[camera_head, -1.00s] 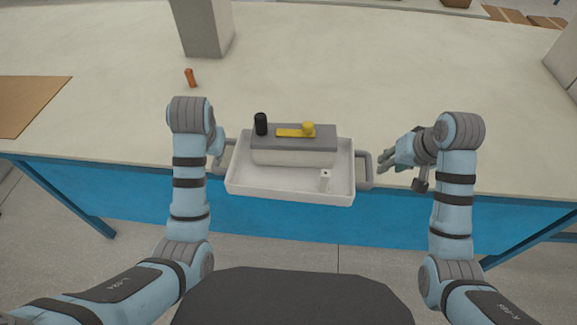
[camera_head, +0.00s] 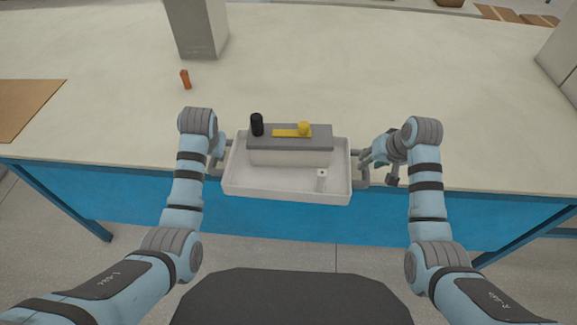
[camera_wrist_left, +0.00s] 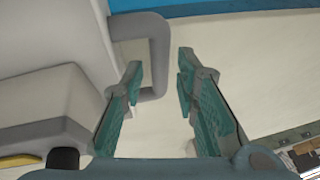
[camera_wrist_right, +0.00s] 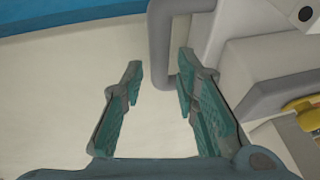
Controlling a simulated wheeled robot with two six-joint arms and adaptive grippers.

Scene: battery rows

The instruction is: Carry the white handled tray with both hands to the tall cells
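The white handled tray (camera_head: 285,190) sits at the table's front edge and overhangs it, with a grey loop handle at each end. It carries a grey-topped white block (camera_head: 290,155), with a black cylinder (camera_head: 257,125) and a yellow piece (camera_head: 303,129) on top, and a small white piece (camera_head: 322,180) in front. My left gripper (camera_wrist_left: 160,72) is open, its fingers on either side of the left handle (camera_wrist_left: 158,50). My right gripper (camera_wrist_right: 160,75) is open, its fingers on either side of the right handle (camera_wrist_right: 160,40). Whether the fingers touch the handles is unclear.
A small orange cylinder (camera_head: 185,79) stands on the table beyond the tray, near a grey pillar (camera_head: 202,30). A brown board (camera_head: 25,105) lies at the left. The tabletop (camera_head: 400,80) beyond and right of the tray is clear.

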